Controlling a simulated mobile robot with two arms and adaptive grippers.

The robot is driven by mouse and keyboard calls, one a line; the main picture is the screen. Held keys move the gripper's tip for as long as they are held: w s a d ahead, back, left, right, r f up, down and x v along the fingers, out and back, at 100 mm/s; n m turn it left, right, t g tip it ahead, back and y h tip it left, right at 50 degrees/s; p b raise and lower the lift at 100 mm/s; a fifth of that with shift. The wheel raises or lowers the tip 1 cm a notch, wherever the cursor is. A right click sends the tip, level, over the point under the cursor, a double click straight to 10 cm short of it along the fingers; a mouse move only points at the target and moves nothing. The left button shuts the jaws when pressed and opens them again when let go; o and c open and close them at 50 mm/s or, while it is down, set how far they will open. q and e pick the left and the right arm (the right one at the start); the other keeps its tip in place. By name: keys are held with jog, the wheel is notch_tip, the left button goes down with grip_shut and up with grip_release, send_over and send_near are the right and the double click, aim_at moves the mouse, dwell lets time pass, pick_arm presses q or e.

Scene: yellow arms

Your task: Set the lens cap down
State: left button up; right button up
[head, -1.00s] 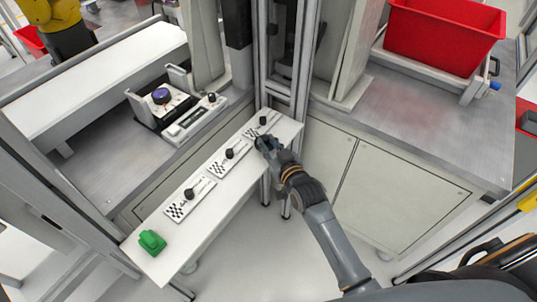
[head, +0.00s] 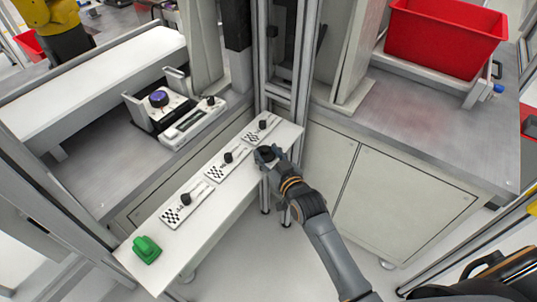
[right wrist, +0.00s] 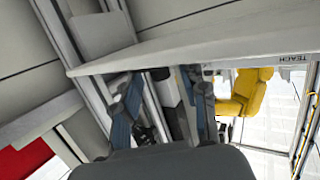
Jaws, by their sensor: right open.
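Three white plates with checkered patterns lie in a row on a narrow white bench (head: 165,240): a near one (head: 175,214), a middle one (head: 217,167) and a far one (head: 253,134). A small black knob-like piece stands on each: near (head: 186,199), middle (head: 228,157) and far (head: 263,124). I cannot tell whether any of these is the lens cap. My right gripper (head: 267,154) is over the bench's right edge, beside the far plate. In the right wrist view its fingers (right wrist: 165,112) are apart, with no held object visible. My left gripper is out of view.
A green block (head: 146,249) sits at the bench's near end. A device with a purple knob (head: 159,98) stands on the grey table at left. A red bin (head: 445,38) is at upper right. Metal posts (head: 289,75) rise behind the bench's far end.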

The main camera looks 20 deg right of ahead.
jog(key=shift+r, duration=0.15)
jog(key=shift+s, duration=0.2)
jog(key=v, duration=1.1)
jog(key=shift+s+r, duration=0.2)
jog(key=shift+s, duration=0.1)
jog(key=shift+f, duration=0.1)
